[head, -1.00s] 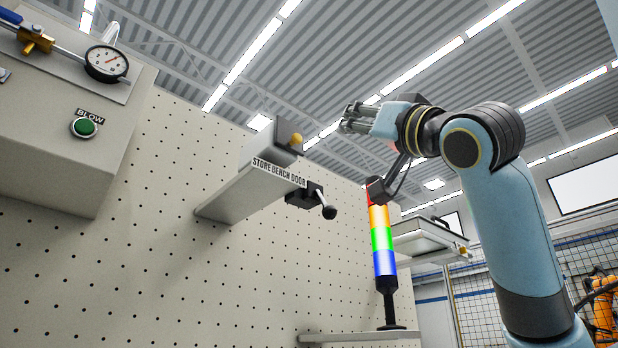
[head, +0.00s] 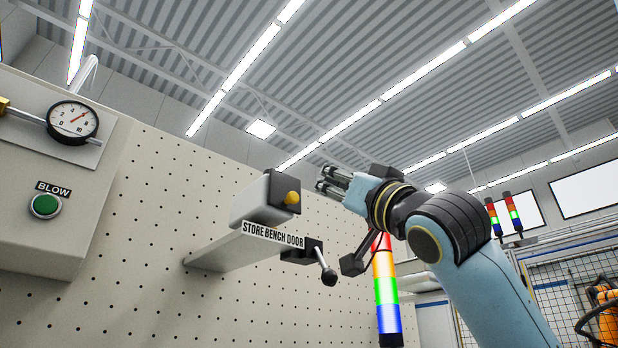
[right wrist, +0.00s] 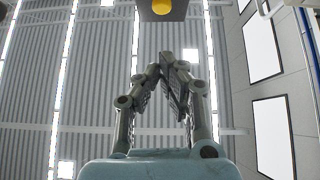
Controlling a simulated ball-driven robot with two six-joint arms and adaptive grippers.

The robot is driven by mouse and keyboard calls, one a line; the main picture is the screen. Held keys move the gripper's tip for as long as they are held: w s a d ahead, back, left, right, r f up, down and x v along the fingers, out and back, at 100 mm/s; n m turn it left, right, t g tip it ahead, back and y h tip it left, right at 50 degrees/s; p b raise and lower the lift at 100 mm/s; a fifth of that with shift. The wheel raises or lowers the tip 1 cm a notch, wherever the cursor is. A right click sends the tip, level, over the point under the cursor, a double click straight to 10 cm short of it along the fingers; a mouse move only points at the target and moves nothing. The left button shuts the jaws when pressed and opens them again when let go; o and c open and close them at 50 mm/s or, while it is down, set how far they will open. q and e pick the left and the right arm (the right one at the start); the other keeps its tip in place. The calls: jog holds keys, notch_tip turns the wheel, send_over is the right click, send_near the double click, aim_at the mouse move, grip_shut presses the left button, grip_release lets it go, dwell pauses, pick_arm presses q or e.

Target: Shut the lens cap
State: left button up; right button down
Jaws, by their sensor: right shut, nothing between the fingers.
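A grey box (head: 259,203) sits on a wall shelf in the middle of the head view. A dark plate (head: 284,184) with a yellow knob (head: 292,197) stands upright at its right end; it looks like the lens cap, though no lens shows. My right gripper (head: 326,182) is just right of the knob in the picture, fingers shut and empty, pointing left toward the plate. A gap shows between them. In the right wrist view the shut fingers (right wrist: 167,70) are below the dark plate and yellow knob (right wrist: 161,6), apart from them. My left gripper is not in view.
The shelf (head: 222,255) is labelled STORE BENCH DOOR and carries a black lever (head: 328,277) under its right end. A coloured signal tower (head: 386,291) stands below my right arm. A BLOW button panel (head: 46,206) and gauge (head: 72,120) are at left.

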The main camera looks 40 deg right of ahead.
aim_at(289, 189)
pick_arm(q)
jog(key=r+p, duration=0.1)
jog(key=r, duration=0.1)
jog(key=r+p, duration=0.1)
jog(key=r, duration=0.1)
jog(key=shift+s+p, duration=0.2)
jog(key=shift+p, duration=0.2)
pick_arm(e)
jog(key=w, duration=0.4)
jog(key=w+r, duration=0.1)
jog(key=shift+w+a, duration=0.1)
jog(key=shift+w, duration=0.3)
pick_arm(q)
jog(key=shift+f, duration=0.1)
